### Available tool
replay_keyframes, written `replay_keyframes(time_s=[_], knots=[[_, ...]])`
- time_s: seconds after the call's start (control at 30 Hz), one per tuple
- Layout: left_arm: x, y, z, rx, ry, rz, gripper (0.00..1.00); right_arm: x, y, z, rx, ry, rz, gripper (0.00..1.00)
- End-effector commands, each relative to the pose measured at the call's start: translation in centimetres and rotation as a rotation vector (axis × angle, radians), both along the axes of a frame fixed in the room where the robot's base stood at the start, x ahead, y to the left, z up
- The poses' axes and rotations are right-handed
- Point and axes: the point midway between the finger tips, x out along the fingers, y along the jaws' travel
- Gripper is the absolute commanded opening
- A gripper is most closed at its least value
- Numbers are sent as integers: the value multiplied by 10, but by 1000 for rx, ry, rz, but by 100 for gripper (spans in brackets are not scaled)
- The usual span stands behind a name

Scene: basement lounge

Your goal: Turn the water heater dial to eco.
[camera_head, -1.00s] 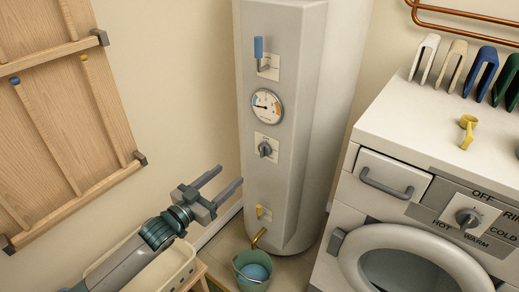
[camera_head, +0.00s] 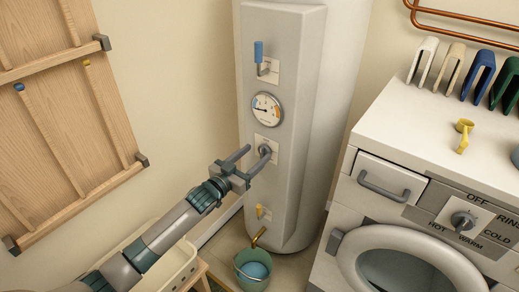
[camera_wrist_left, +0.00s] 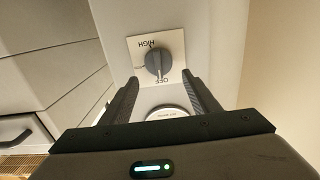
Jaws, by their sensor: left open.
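The water heater (camera_head: 300,120) is a tall white tank with a flat front panel. Its grey dial (camera_head: 264,147) sits on a white square plate below the round gauge (camera_head: 266,109), partly covered by a finger. No eco label is readable. My left gripper (camera_head: 256,152) is open and empty in front of the dial, its fingers (camera_wrist_left: 160,80) to either side. My right gripper is not in view.
A blue-handled lever (camera_head: 259,52) is above the gauge and a yellow-handled tap (camera_head: 259,212) below the dial. A green bucket (camera_head: 253,270) stands on the floor. A washing machine (camera_head: 400,145) with its own dial (camera_head: 463,221) is at right. A wooden rack (camera_head: 65,120) hangs at left.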

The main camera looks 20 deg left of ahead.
Motion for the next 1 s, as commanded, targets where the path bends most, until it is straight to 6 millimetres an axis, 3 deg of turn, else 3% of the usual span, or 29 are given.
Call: replay_keyframes(time_s=[0.23, 0.63, 0.67, 0.8, 0.83, 1.0], knots=[[26, -9, 1, -1, 0, 0, 56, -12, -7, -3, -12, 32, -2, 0], [31, -11, 0, 0, 0, 0, 56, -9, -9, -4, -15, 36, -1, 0], [31, -11, 0, 0, 0, 0, 53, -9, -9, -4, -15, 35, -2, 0], [31, -11, 0, 0, 0, 0, 20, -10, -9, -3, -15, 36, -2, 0], [31, -11, 0, 0, 0, 0, 16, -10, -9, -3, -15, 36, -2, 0], [31, -11, 0, 2, -1, 0, 16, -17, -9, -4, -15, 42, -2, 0]])
